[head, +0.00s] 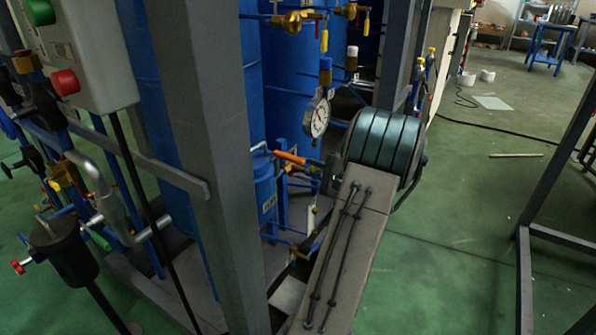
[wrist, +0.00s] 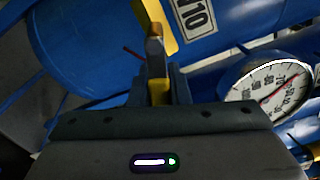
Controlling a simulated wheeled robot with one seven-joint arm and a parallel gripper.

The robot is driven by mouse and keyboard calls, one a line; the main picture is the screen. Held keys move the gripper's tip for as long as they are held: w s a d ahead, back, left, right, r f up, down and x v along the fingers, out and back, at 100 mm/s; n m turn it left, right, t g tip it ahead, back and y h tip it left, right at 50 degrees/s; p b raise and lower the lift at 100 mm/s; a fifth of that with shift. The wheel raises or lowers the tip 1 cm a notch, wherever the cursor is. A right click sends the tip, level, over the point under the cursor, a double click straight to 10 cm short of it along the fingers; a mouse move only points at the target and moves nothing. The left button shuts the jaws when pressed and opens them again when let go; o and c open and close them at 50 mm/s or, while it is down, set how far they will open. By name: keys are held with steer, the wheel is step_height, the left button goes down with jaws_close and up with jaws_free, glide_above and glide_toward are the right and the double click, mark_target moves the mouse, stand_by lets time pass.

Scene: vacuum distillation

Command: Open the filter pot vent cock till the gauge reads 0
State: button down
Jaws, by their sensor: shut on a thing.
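The filter pot is the small blue vessel (head: 264,192) left of my gripper in the head view; a blue labelled vessel (wrist: 205,28) fills the top of the wrist view. The vent cock's handle looks orange (head: 290,157) in the head view and yellow (wrist: 158,90) in the wrist view. My gripper (wrist: 160,88) is shut on this handle. The round white gauge (head: 317,117) stands just above; in the wrist view the gauge (wrist: 270,90) shows a red needle away from the scale's ends, exact reading unclear.
A grey upright post (head: 205,130) stands close on the left. Brass valves (head: 298,20) and blue pipes crowd the area above and behind. A control box with a red button (head: 65,83) is at the far left. The green floor on the right is mostly open.

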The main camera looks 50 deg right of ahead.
steer(key=shift+s+f, duration=0.1)
steer(key=c, duration=1.4)
jaws_free()
steer(key=shift+o, duration=0.2)
steer(key=s+d+p, duration=0.2)
steer(key=s, duration=1.1)
steer(key=shift+s, duration=0.35)
